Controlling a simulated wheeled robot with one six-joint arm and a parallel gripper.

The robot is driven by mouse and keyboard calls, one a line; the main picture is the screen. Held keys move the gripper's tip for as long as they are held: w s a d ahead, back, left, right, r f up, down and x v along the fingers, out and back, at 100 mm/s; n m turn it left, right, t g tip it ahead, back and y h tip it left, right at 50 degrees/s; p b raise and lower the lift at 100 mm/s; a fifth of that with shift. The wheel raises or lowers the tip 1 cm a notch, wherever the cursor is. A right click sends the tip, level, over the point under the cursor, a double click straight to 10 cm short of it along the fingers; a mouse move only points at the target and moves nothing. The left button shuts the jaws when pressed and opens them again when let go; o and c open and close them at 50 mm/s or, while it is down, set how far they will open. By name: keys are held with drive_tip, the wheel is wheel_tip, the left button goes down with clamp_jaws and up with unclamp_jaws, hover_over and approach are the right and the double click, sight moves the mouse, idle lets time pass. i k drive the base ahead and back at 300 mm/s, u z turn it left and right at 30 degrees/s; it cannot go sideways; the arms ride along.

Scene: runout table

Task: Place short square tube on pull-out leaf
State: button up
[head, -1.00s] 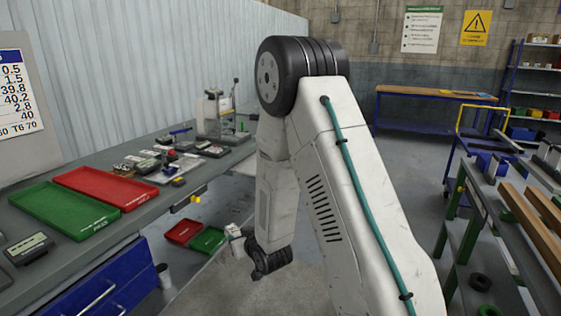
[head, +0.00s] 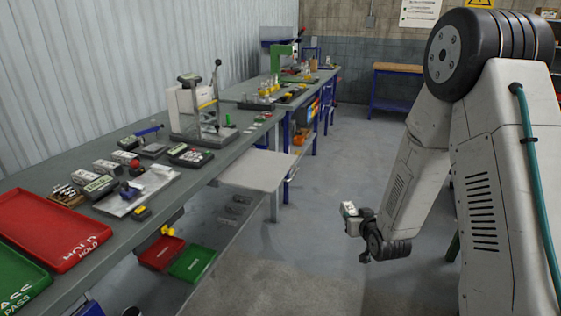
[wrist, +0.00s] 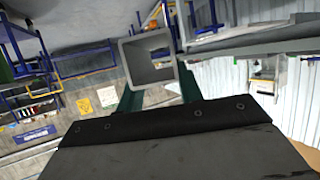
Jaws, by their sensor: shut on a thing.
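The short square tube (wrist: 149,60) is grey and hollow, and its open square end faces the camera in the wrist view. My gripper (wrist: 158,90) is shut on it, with a green finger on each side. The pull-out leaf (head: 256,170) is a flat pale-grey plate sticking out from the bench's front edge. It is bare. My gripper is to the right of it and apart from it.
The bench (head: 150,215) carries a red HOLD tray (head: 52,225), a green PASS tray (head: 18,282), gauges and a lever press (head: 198,110). Red (head: 162,252) and green (head: 193,262) bins sit below the bench edge. The floor (head: 300,225) between leaf and arm is clear.

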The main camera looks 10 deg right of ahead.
sight(262, 166)
drive_tip(key=z, duration=0.05)
drive_tip(key=i, duration=0.65)
drive_tip(key=u, duration=0.6)
drive_tip(key=i, duration=0.75)
drive_tip(key=u, duration=0.25)
